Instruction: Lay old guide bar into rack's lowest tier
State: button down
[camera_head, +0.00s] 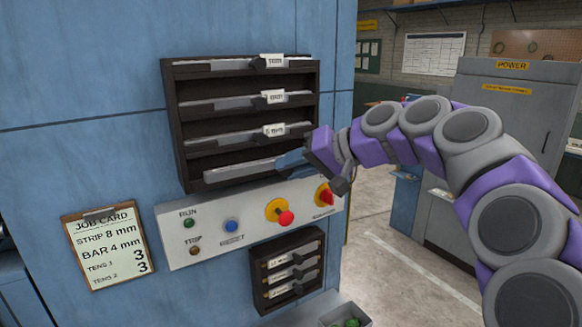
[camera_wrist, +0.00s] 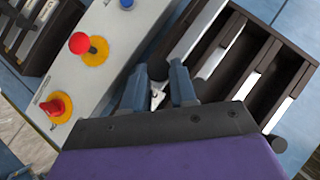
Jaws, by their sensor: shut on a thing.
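The dark rack (camera_head: 178,125) is fixed to the blue cabinet front, with several tiers. Its upper tiers hold grey bars with white tags. My gripper (camera_head: 287,160) is shut on the right end of this bar, at the rack's lower right corner. In the wrist view the bar (camera_wrist: 196,32) runs up and right from between the fingers of my gripper (camera_wrist: 167,88). The fingers hide its gripped end, and I cannot tell whether it fully rests on the tier.
A control panel (camera_head: 205,250) with a red knob (camera_head: 285,217) and a red switch (camera_head: 326,195) sits just below the rack. A smaller rack (camera_head: 258,275) is lower down. A job card (camera_head: 105,246) hangs at left. Open floor (camera_head: 385,240) lies right.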

aim_at(257, 166)
jog(key=a, duration=0.6)
jog(key=shift+s+a+f, duration=0.15)
jog(key=shift+a, duration=0.15)
jog(key=shift+a+p, duration=0.1)
jog(key=shift+p, duration=0.25)
jog(key=shift+a, duration=0.25)
jog(key=shift+w+d, duration=0.3)
jog(key=shift+d, duration=0.5)
jog(key=shift+s+d+r, duration=0.1)
jog(key=shift+d+r, duration=0.1)
jog(key=shift+d, duration=0.05)
jog(key=shift+w+a, duration=0.2)
jog(key=shift+a, duration=0.45)
jog(key=shift+p, duration=0.3)
